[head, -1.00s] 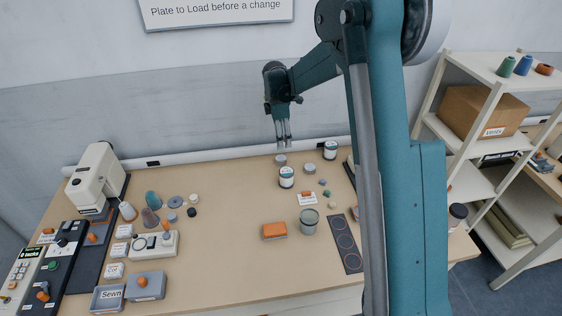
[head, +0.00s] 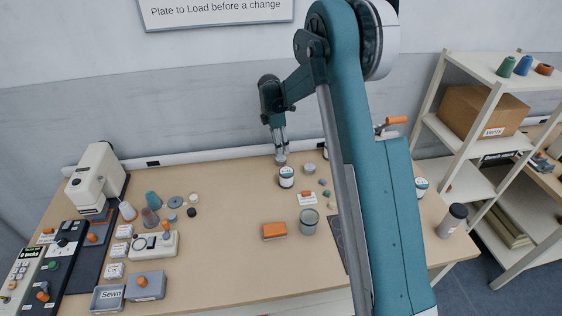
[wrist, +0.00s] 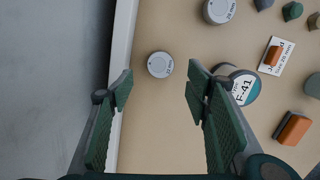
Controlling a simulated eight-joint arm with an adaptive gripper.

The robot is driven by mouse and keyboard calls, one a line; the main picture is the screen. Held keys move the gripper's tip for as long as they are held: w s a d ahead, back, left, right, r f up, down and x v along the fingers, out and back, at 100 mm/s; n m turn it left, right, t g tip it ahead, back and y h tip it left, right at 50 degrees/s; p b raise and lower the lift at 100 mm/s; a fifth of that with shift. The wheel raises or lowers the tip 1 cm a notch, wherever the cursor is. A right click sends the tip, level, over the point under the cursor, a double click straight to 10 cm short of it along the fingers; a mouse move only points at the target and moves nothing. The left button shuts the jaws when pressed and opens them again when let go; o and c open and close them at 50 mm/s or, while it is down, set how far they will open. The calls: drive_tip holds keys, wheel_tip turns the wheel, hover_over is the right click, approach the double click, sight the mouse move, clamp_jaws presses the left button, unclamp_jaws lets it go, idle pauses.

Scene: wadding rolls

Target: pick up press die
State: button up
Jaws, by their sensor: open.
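A small round grey die (wrist: 160,64) with a "mm" label stands on the bench close to the back edge. In the wrist view it shows between the open fingers and a little beyond their tips. My gripper (wrist: 158,88) is open, points down and holds nothing. In the head view the gripper (head: 281,150) hangs right over this die (head: 281,160), which its fingers partly hide. A second, larger grey die (wrist: 218,10) with a "mm" label stands to the right; it also shows in the head view (head: 309,168). Which one is the press die I cannot tell.
A jar labelled F-41 (wrist: 243,86) stands close by my right finger. The white rail (head: 220,155) runs along the back wall. The bench's front middle is clear.

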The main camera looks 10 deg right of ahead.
sight(281, 158)
drive_tip(key=shift+d+f, duration=0.15)
drive_tip(key=shift+f, duration=1)
drive_tip(key=shift+d+f+b, duration=0.2)
drive_tip(key=shift+f, duration=1.1)
drive_tip(key=shift+d+f+b, duration=0.15)
drive_tip(key=shift+f+b, duration=0.05)
drive_tip(key=shift+f, duration=1.1)
drive_tip(key=c, duration=1.2)
drive_tip(key=shift+o, duration=0.2)
drive_tip(key=shift+r, duration=0.1)
wheel_tip(281, 158, up, 10)
drive_tip(key=p, duration=0.1)
